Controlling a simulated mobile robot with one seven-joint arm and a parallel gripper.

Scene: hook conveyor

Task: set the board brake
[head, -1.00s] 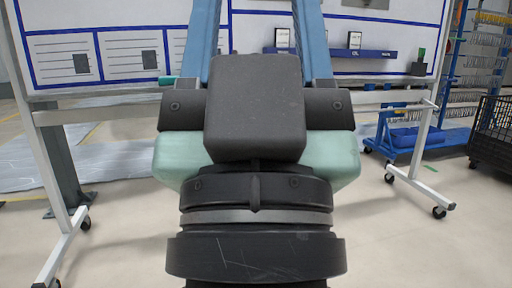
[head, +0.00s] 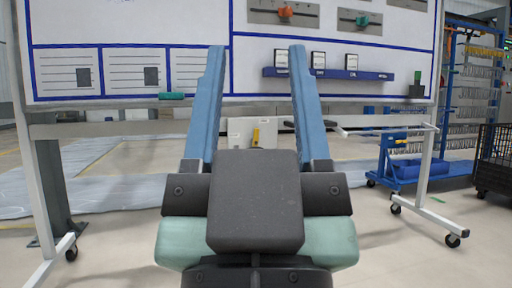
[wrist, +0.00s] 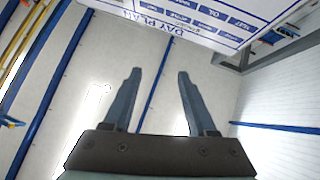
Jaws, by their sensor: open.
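The wheeled board (head: 130,25) stands in front of me on a white frame with casters, one at the right (head: 452,240) and one at the left (head: 71,253). I cannot make out which part is its brake. A white box with a small yellow lever (head: 255,137) shows low between my fingers. A dark bar (head: 318,124) lies at the right of it, partly hidden by my finger. My gripper (head: 257,52) is open and empty, its blue fingers pointing up in front of the board. In the wrist view my gripper (wrist: 159,72) is also open, with nothing between the fingers.
A blue ledge (head: 335,74) with several small cards is fixed on the board. A green object (head: 172,96) sits on its lower edge. A blue rack (head: 405,160) and a black mesh cart (head: 494,160) stand at the right. Floor is clear around the board's legs.

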